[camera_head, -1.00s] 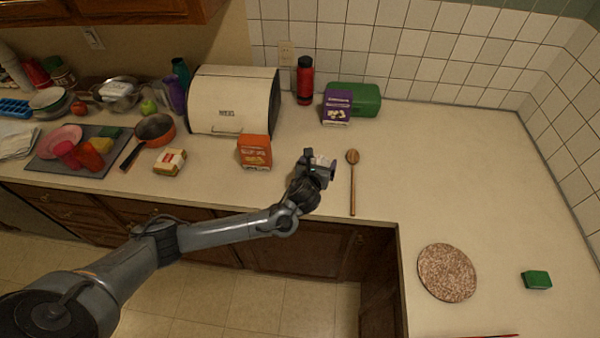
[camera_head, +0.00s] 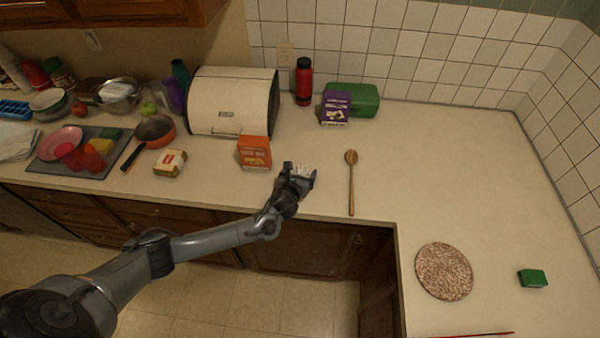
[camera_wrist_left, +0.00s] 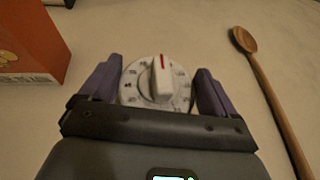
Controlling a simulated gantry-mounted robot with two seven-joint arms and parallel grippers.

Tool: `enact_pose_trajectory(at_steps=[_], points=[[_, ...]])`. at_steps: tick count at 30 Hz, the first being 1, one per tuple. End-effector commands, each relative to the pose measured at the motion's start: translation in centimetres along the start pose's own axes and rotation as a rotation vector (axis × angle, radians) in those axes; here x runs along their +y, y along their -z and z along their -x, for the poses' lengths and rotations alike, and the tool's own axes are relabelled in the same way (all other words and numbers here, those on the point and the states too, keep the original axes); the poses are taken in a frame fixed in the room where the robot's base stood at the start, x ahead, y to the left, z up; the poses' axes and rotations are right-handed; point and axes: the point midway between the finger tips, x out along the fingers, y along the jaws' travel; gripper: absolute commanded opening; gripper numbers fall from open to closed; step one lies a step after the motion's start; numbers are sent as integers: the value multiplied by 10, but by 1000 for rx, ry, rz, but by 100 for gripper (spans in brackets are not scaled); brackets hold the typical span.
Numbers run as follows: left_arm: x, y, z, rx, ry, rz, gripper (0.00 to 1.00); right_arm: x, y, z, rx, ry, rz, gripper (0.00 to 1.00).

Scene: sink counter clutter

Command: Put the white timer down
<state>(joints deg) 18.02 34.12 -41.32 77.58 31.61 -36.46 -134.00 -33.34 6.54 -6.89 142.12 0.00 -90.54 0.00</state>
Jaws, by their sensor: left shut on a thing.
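The white timer (camera_wrist_left: 157,82) has a round dial with a grey knob and a red mark. In the left wrist view it sits between the two fingers of my left gripper (camera_wrist_left: 155,90), which is shut on it. In the head view my left gripper (camera_head: 303,173) is over the counter, between the orange box and the wooden spoon, and mostly hides the timer. I cannot tell whether the timer touches the counter. My right gripper is not in view.
An orange box (camera_head: 254,152) stands to the left, and a wooden spoon (camera_head: 351,185) lies to the right. A bread box (camera_head: 232,100) is behind. A round speckled mat (camera_head: 444,271) lies front right. The counter (camera_head: 430,170) right of the spoon is clear.

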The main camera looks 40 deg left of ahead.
Motion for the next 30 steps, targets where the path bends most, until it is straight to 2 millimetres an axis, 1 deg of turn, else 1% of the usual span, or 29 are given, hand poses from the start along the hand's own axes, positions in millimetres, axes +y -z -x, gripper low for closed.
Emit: enact_pose_trajectory(at_steps=[5,9,10,11,12,22,26,30], points=[[0,-1,0,-1,0,1,54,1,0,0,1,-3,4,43],[0,2,-1,-1,0,0,54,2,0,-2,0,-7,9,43],[0,2,-1,0,0,0,93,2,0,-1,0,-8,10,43],[0,2,-1,0,1,0,98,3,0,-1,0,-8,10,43],[0,2,-1,0,1,0,100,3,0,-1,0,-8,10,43],[0,-1,2,0,1,-1,100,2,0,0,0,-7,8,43],[-1,-1,15,0,2,-1,100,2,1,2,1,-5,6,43],[-1,0,37,1,3,-2,100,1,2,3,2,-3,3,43]])
